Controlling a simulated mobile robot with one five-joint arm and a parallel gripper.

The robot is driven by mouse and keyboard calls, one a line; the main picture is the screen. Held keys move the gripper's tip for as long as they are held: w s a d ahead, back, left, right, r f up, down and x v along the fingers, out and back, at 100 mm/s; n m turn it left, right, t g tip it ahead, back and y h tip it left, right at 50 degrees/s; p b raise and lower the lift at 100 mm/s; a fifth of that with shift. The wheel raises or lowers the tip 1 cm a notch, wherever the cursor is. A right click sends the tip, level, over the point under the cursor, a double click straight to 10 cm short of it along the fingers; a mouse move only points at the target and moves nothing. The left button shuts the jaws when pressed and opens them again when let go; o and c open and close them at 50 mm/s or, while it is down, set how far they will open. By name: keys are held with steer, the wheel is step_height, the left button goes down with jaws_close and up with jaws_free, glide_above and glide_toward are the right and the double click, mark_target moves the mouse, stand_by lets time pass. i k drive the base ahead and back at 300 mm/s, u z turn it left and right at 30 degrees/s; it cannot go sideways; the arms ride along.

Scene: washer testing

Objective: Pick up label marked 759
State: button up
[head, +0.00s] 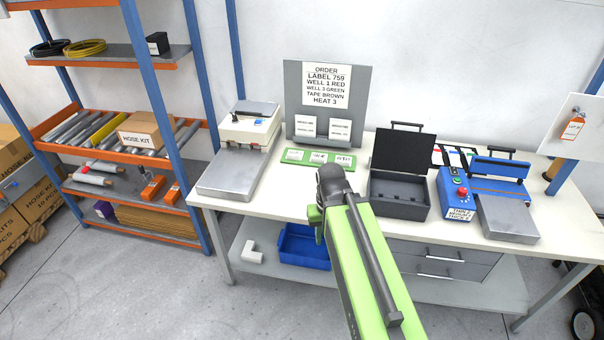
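A green strip (318,157) lies on the white worktable, in front of the grey order board. It holds three white labels (293,155), (318,157), (343,159) side by side. Their print is too small to read, so I cannot tell which one is marked 759. The order sheet (326,86) on the board reads "LABEL 759", "WELL 1 RED", "WELL 3 GREEN", "TAPE BROWN", "HEAT 3". My green arm rises from the bottom, and its dark upper joint is just in front of the strip.
A white machine with a metal plate (232,172) stands left of the strip. An open dark case (400,203) and a blue device with a red button (457,195) stand right. A blue bin (303,262) is on the lower shelf. A rack (110,50) stands left.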

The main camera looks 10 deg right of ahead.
mark_target(295, 153)
steer(key=u, duration=0.5)
steer(key=i, duration=0.4)
steer(key=u, duration=0.6)
steer(key=i, duration=1.5)
steer(key=u, duration=0.05)
